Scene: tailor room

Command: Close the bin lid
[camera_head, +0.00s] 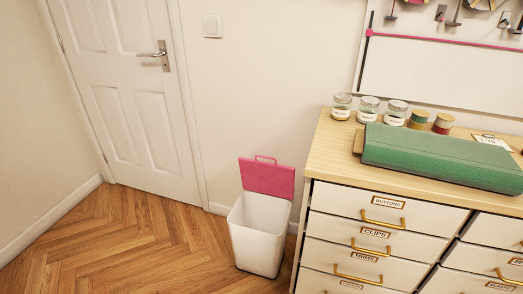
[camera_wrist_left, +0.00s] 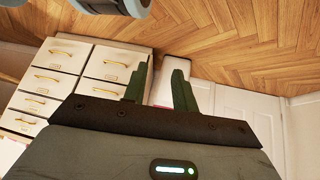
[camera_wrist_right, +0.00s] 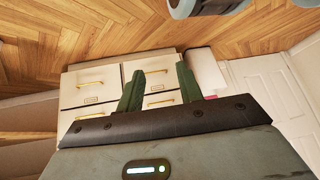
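A white bin (camera_head: 258,240) stands on the floor between the door and the drawer cabinet. Its pink lid (camera_head: 267,179) is open, raised up at the back edge of the bin near the wall, with a small loop handle on top. The bin's inside looks empty. Neither gripper shows in the head view. My left gripper (camera_wrist_left: 158,82) is open and empty; the bin shows partly between and behind its fingers, upside down. My right gripper (camera_wrist_right: 158,84) is open and empty, with the cabinet behind it and the bin (camera_wrist_right: 205,70) just right of its fingers. Both are well away from the bin.
The drawer cabinet (camera_head: 372,205) stands close at the bin's right, with gold handles sticking out. On top are a green fabric roll (camera_head: 440,158), jars (camera_head: 369,108) and thread spools. A closed white door (camera_head: 130,90) is at left. The wooden floor (camera_head: 130,240) left of the bin is clear.

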